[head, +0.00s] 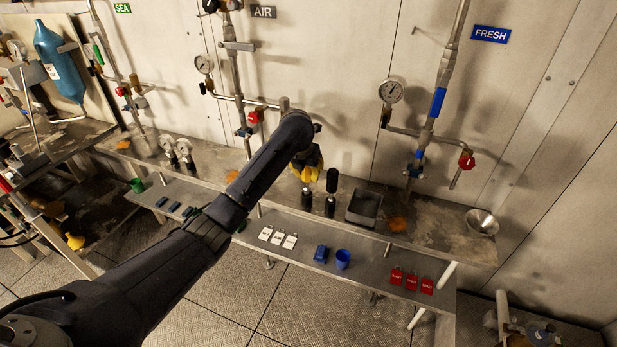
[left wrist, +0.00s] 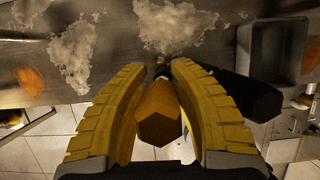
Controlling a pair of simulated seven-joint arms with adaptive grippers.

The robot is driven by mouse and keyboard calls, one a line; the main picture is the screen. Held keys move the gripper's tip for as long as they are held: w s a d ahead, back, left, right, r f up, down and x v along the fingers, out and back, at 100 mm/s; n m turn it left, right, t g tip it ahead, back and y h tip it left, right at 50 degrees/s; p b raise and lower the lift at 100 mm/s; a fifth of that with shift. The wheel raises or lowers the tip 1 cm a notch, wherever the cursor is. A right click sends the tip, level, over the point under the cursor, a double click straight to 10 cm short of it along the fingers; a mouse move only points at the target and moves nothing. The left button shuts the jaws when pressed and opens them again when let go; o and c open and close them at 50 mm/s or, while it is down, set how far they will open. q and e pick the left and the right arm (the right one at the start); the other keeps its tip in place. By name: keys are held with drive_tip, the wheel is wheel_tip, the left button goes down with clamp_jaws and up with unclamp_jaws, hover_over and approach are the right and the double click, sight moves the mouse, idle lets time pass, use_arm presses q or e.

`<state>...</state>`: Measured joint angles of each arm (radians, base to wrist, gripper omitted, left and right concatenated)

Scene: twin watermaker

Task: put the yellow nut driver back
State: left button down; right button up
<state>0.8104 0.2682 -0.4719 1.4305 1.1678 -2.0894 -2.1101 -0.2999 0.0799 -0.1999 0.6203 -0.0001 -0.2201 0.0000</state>
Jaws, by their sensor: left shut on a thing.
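The yellow nut driver (left wrist: 158,112) shows in the left wrist view as an amber six-sided handle, end-on between two yellow ribbed fingers. My left gripper (head: 308,171) is shut on it, above the back bench in the head view. In the head view the gripper mostly hides the driver, and its yellow cannot be told clearly from the fingers. A black holder (head: 307,199) stands just below the gripper; whether the driver's shaft is inside it I cannot tell. My right gripper is in neither view.
A black-handled driver (head: 332,181) stands upright close right of the gripper, with a grey open bin (head: 364,207) beyond it. Pipes and gauges line the wall behind.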

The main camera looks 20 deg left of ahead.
use_arm(q)
drive_tip(key=shift+f, duration=0.85)
drive_tip(key=c, duration=1.2)
unclamp_jaws()
drive_tip(key=shift+f, duration=0.1)
drive_tip(key=shift+o, duration=0.2)
drive_tip(key=v, duration=1.2)
drive_tip(key=shift+a, duration=0.1)
